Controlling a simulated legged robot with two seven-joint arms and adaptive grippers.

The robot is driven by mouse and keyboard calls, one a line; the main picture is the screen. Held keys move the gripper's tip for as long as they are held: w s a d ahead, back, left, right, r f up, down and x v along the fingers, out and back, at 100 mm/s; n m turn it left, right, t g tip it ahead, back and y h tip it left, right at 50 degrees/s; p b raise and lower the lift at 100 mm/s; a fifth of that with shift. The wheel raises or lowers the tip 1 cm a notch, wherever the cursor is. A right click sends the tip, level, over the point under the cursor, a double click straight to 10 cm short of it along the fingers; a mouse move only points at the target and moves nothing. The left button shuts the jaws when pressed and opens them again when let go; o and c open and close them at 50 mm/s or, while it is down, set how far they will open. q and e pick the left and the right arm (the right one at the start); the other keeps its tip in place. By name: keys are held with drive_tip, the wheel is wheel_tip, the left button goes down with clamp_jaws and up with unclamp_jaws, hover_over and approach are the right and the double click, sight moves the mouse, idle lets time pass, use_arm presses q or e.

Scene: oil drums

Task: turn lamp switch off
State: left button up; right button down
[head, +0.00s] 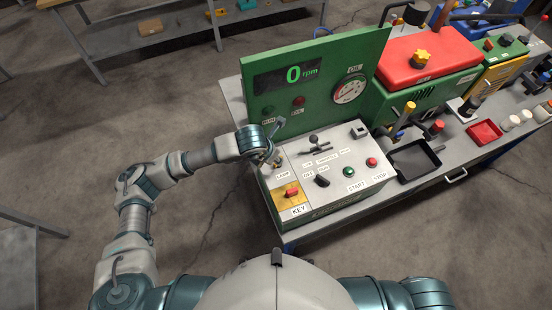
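The control panel (335,190) is a light grey box with a green front on the bench. Its LAMP label (283,175) is at the left edge of the top. The lamp switch just above that label is mostly hidden by my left gripper (277,142), and I cannot tell its position. My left gripper is at the panel's left rear corner, over the switch area. Its fingers look spread, one pointing up towards the green display board and one down near the switch. I cannot tell if it touches the switch. My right gripper is not in view.
The green display board (320,85) stands upright behind the panel, reading 0 rpm. Near the switch are a red key knob on a yellow plate (289,195), a black knob (322,181) and a lever (314,141). A black tray (415,161) lies to the right.

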use_arm(q)
drive_tip(key=v, duration=0.6)
idle(0.3)
